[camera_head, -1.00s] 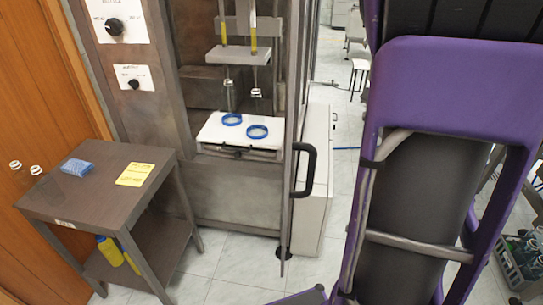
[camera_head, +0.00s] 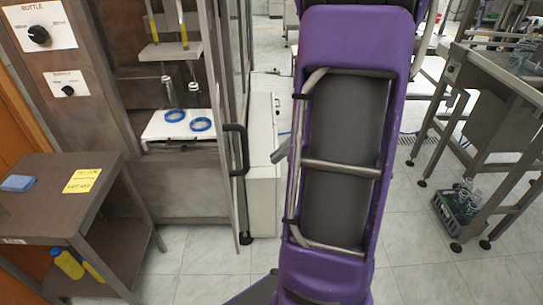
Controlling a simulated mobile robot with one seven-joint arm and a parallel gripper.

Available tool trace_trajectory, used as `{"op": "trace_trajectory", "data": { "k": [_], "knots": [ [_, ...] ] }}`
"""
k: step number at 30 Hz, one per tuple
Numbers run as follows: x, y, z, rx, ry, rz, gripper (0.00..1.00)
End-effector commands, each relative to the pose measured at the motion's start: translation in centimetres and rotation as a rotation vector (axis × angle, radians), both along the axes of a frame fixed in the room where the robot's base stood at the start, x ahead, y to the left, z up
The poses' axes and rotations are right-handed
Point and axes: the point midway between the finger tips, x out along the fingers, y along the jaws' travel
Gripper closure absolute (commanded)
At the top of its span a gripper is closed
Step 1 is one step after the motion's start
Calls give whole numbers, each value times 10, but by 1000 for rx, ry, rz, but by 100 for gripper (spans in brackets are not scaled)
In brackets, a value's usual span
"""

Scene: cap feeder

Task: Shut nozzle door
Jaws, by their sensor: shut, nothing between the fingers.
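The nozzle door (camera_head: 215,75) is a tall, narrow metal-framed door on the right side of the filling cabinet. It stands open, swung out toward me and seen nearly edge-on. Its black bar handle (camera_head: 244,150) faces right. A small grey piece sticks out at the arm's left edge, too little to identify. I cannot make out my gripper.
A white cabinet (camera_head: 264,165) stands behind the door's handle. A metal conveyor table (camera_head: 490,100) and bottle crate (camera_head: 458,212) are at right. Tiled floor is clear before the door.

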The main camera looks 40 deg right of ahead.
Motion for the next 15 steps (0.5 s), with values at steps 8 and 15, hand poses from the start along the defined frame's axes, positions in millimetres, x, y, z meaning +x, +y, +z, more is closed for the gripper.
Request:
{"op": "trace_trajectory", "data": {
  "k": [8,15],
  "knots": [
    [19,39,-45,1,4,3,100],
    [36,69,-54,-3,1,3,100]
  ]
}}
